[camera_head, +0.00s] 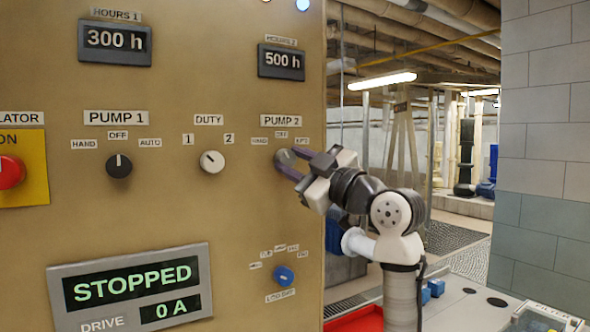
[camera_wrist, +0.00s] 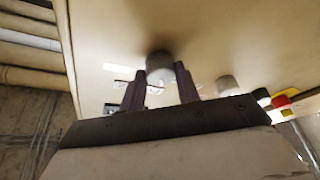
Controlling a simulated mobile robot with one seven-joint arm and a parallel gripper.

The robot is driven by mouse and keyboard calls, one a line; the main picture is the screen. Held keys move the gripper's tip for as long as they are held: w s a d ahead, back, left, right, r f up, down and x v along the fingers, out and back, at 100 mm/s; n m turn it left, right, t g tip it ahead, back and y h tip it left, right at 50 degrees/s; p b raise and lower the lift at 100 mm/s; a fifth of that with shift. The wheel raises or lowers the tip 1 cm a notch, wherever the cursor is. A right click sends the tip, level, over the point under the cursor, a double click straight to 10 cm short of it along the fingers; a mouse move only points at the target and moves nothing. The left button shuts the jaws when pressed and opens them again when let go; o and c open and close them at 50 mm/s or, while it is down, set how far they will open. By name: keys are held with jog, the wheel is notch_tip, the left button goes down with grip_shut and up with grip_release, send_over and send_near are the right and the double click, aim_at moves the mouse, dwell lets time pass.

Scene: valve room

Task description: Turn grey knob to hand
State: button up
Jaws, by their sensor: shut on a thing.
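The grey knob (camera_head: 283,158) sits on the tan panel under the PUMP 2 label (camera_head: 281,121), with HAND marked to its left, OFF above and AUTO to its right. My gripper (camera_head: 288,162) reaches it from the right, its dark fingers shut on it. In the wrist view the grey knob (camera_wrist: 160,64) shows between the two finger ends of my gripper (camera_wrist: 160,74). The fingers and blur hide the knob's pointer, so I cannot tell its setting.
On the panel, a white DUTY knob (camera_head: 211,161) and a black PUMP 1 knob (camera_head: 119,166) are to the left. A blue knob (camera_head: 284,276) is below. A red button (camera_head: 9,171) is at far left. A display (camera_head: 131,287) reads STOPPED, 0 A.

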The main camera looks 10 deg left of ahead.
jog(key=shift+w+r+n+g, duration=0.1)
jog(key=shift+n+g, duration=0.5)
jog(key=shift+n, duration=1.3)
jog(key=o, duration=1)
jog(key=shift+d, duration=0.1)
jog(key=shift+s+d+f+b, duration=0.2)
jog(key=shift+d+b, duration=0.1)
jog(key=b+v, duration=0.1)
jog(key=v, duration=0.3)
jog(key=b+v, duration=0.2)
jog(key=v, duration=0.2)
jog(key=b+v, duration=0.1)
jog(key=v, duration=0.4)
jog(key=shift+r+b, duration=0.3)
jog(key=shift+d, duration=0.1)
